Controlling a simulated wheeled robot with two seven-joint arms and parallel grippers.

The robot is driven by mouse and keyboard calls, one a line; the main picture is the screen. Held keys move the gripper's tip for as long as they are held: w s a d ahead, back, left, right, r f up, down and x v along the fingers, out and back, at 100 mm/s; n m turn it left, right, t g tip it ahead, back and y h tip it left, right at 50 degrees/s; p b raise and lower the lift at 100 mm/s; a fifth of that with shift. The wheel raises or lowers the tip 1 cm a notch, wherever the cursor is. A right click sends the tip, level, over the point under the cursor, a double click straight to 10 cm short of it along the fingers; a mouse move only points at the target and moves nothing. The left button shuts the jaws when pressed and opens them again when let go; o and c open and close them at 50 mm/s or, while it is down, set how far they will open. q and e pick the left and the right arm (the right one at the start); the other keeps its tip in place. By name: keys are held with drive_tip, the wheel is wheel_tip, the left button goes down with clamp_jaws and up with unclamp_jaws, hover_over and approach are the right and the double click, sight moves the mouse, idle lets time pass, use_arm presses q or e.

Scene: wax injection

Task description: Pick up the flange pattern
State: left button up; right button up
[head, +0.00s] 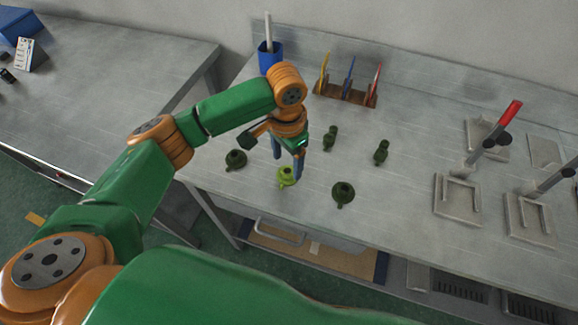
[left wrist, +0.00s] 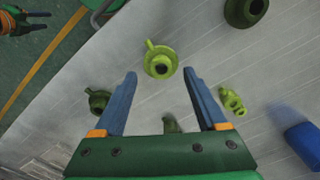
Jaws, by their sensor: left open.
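The bright green flange pattern (head: 286,176), a round disc with a raised neck and side stub, sits on the steel table near its front edge. In the left wrist view the flange pattern (left wrist: 160,60) lies just beyond the fingertips, centred between them. My left gripper (head: 287,157) points down above it, with its blue fingers apart and nothing between the tips. In the left wrist view, the fingers of my left gripper (left wrist: 160,74) are wide apart.
Darker green patterns stand around it: one at left (head: 236,159), one at right (head: 343,193), others behind (head: 381,150) (head: 329,138). A blue cup (head: 270,58) and tool rack (head: 346,94) stand at the back. Metal fixtures (head: 457,196) are at right.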

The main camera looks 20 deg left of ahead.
sight(287, 170)
use_arm(q)
wheel_tip(287, 170, down, 4)
drive_tip(key=shift+a+r, duration=0.1)
drive_tip(key=shift+r, duration=0.15)
drive_tip(key=shift+w+f, duration=0.1)
drive_tip(key=shift+w, duration=0.1)
drive_tip(key=shift+c, duration=0.2)
drive_tip(key=shift+s, duration=0.25)
drive_tip(key=c, duration=1.1)
drive_tip(key=shift+w, duration=0.1)
clamp_jaws()
drive_tip(key=shift+w+r, duration=0.1)
drive_tip(key=shift+r, duration=0.1)
